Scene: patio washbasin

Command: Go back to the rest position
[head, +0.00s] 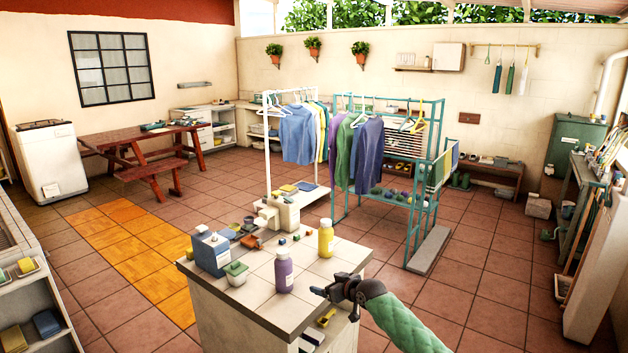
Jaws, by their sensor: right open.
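My right gripper (322,292) is open and empty. It hangs just above the front right part of the tiled counter (247,300), with my green-sleeved right arm coming in from the bottom right. A purple bottle (284,272) stands on the counter to the left of the gripper, apart from it. A yellow bottle (326,238) stands behind the gripper, near the counter's right edge. My left gripper does not show in the head view.
On the counter are also a blue carton (210,252), a green-lidded jar (236,273) and small blocks. Clothes racks (390,150) stand behind it. A picnic table (140,145) is at the back left. Tiled floor is free to the right of the counter.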

